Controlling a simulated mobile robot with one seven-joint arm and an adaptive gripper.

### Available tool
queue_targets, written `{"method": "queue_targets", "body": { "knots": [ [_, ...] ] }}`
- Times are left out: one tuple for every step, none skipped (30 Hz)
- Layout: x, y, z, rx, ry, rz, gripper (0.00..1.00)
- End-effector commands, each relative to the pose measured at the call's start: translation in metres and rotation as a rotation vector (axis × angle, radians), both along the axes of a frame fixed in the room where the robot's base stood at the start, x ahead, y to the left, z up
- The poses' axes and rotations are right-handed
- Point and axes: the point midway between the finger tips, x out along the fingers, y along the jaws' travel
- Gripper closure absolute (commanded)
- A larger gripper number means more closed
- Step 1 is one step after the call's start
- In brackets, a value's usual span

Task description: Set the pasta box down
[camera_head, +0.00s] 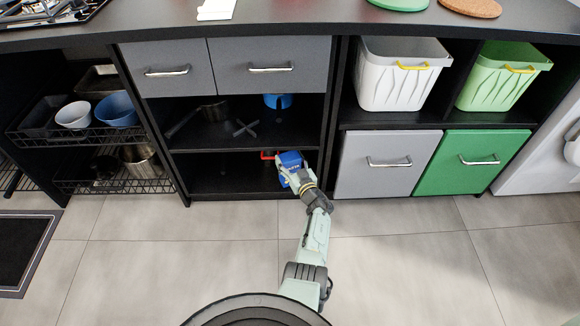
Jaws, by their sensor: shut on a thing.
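The pasta box, a small blue box (291,159), is at the front right of the lower open compartment of the black cabinet. My gripper (287,174) reaches in from the front and is shut on the box. The gripper and wrist cover the box's lower part, so I cannot tell whether it touches the lower shelf (225,182). A small red piece (267,155) shows just left of the box; I cannot tell what it belongs to.
The left of the lower shelf looks clear. The shelf above holds a dark pan (213,111), a dark cross-shaped trivet (245,128) and a blue item (277,101). A grey door (385,178) stands right of the compartment; wire racks (80,132) with bowls are left.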

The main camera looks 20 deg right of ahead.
Motion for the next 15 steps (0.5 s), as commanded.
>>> {"method": "queue_targets", "body": {
  "knots": [
    [0.0015,-0.0006,-0.0075,-0.001,-0.006,0.000,0.99],
    [0.0015,-0.0007,-0.0081,-0.001,-0.006,0.000,0.99],
    [0.0016,-0.0008,-0.0076,-0.001,-0.007,0.000,0.99],
    [0.0015,-0.0009,-0.0069,-0.001,-0.007,0.000,0.99],
    [0.0015,-0.0009,-0.0060,-0.001,-0.007,0.000,0.99],
    [0.0014,-0.0009,-0.0052,-0.001,-0.007,0.000,0.99],
    [0.0014,-0.0008,-0.0051,-0.001,-0.006,0.000,0.99],
    [0.0014,-0.0008,-0.0052,-0.001,-0.006,0.000,0.99],
    [0.0013,-0.0009,-0.0052,-0.002,-0.006,0.000,0.99],
    [0.0013,-0.0009,-0.0057,-0.001,-0.006,0.000,0.99],
    [0.0012,-0.0009,-0.0066,-0.002,-0.006,0.000,0.99],
    [0.0012,-0.0010,-0.0084,-0.002,-0.006,0.000,0.99],
    [0.0011,-0.0010,-0.0097,-0.002,-0.006,0.000,0.99],
    [0.0011,-0.0010,-0.0107,-0.002,-0.006,0.000,0.99],
    [0.0005,-0.0006,-0.0108,-0.002,-0.003,0.000,0.36]
  ]
}}
